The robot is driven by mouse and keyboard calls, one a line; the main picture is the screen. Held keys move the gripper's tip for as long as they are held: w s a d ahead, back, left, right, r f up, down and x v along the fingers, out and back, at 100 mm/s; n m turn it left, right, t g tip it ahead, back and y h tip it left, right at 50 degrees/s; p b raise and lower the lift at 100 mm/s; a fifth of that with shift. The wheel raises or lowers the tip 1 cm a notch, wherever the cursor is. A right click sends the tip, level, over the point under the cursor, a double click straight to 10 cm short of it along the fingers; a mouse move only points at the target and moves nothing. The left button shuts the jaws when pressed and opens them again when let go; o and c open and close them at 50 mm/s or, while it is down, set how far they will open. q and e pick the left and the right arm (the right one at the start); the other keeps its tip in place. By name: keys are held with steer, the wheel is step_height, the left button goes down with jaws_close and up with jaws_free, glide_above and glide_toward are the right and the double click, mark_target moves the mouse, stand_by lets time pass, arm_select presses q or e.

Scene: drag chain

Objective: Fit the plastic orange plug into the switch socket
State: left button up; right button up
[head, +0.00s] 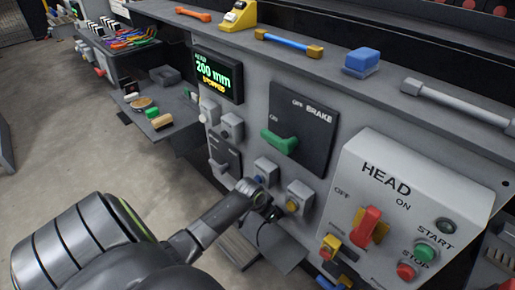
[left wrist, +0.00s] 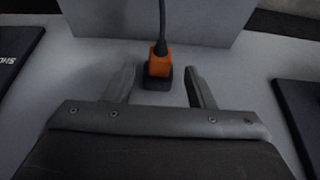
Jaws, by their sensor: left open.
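The orange plug (left wrist: 159,63) shows in the left wrist view with a dark cable (left wrist: 162,22) running up from it. Its lower end meets a black block-like socket (left wrist: 158,79) on a grey surface; how deep it sits I cannot tell. My left gripper (left wrist: 160,85) is open, its two fingers apart on either side of the black block and plug, touching neither as far as I see. In the head view my left gripper (head: 264,203) is at the machine front, below the blue and yellow knob boxes. The plug is not discernible there. My right gripper is not in view.
A blue-knob box (head: 265,172) and a yellow-knob box (head: 298,198) stand close by my left gripper. The BRAKE panel (head: 308,130) with its green lever is above, and the HEAD control box (head: 400,205) juts out at right. Open floor lies at left.

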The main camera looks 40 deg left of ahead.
arm_select(q)
steer(key=p+v, duration=0.1)
steer(key=v, duration=1.3)
steer(key=shift+r, duration=0.2)
steer(key=s+a+f+n, duration=0.1)
steer(key=s+f, duration=0.2)
steer(key=f, duration=0.5)
steer(key=s+a+f+n+g+y, duration=0.1)
steer(key=s+f, duration=0.2)
steer(key=f, duration=0.6)
steer(key=s+a+f+n, duration=0.1)
steer(key=s+a+f, duration=0.15)
steer(key=f, duration=0.55)
steer(key=s+d+f, duration=0.3)
steer(key=s+f, duration=0.2)
steer(key=s, duration=0.4)
steer(key=s+d+f+m+g, duration=0.1)
steer(key=s+d+f, duration=0.3)
steer(key=s, duration=0.5)
steer(key=s+d+f+g, duration=0.1)
steer(key=s+d+f, duration=0.3)
steer(key=s+f, duration=0.4)
steer(key=shift+s+d, duration=0.15)
steer(key=shift+s, duration=0.75)
